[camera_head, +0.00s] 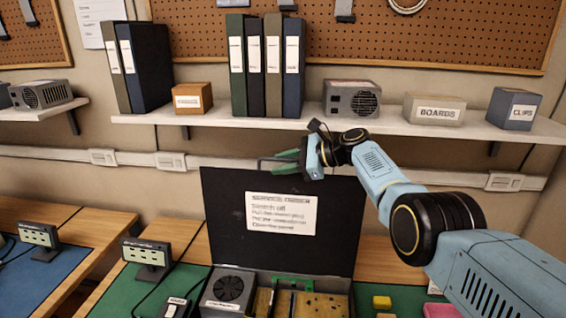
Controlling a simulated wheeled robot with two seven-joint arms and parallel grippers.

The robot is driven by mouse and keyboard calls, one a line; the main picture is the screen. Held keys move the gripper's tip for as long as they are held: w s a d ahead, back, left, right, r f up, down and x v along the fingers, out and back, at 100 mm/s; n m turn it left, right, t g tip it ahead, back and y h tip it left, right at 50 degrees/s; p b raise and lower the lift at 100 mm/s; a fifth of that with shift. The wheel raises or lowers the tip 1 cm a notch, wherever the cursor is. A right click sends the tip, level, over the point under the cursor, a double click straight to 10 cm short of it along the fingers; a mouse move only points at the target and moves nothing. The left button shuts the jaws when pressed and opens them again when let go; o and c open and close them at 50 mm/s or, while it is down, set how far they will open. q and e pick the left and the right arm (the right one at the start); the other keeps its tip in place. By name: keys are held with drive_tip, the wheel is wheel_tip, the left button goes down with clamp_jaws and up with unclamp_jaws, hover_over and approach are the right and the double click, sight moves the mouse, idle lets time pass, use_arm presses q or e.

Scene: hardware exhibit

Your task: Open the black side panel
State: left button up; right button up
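The black side panel (233,228) stands raised, roughly upright, behind the open case (265,306) at the bottom middle. A white printed label sits on its inner face. Inside the case I see a grey fan unit (229,288) and yellowish and green parts. My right gripper (279,162) is at the panel's top edge, with its green fingers pointing left and apart. Nothing is visibly held between them; whether they touch the panel is unclear. My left gripper is out of view.
A shelf (420,126) with binders, a grey power unit (352,98) and boxes runs just above my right gripper. Green and blue mats cover the bench. A small display (147,254) stands left of the case; small yellow and pink blocks lie to its right.

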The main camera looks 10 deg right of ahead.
drive_tip(key=shift+r, duration=0.15)
drive_tip(key=v, duration=1.3)
drive_tip(key=shift+s+d, duration=0.15)
drive_tip(key=shift+d, duration=0.05)
